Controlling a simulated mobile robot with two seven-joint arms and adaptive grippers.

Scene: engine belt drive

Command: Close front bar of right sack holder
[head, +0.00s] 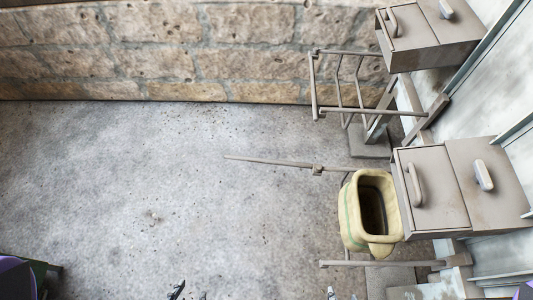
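The right sack holder, nearer in the head view, has a lower side bar (375,264) running out from the machine and holds a yellowish sack (352,232) with a green stripe and an open top. Its front bar (265,160) stands swung out, pointing left over the floor, with a small joint at the end of the upper side bar. The bar does not cross the sack's front. Only the tips of my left gripper (189,293) and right gripper (342,295) show at the bottom edge. Both pairs of tips look apart and empty, well below the bar.
Another sack holder (347,82) stands farther back, its bar lying across its front. Grey boxes with handles (432,190) (430,30) sit on the machine at the right. A stone wall (160,55) bounds the back. The concrete floor (130,190) at the left is clear.

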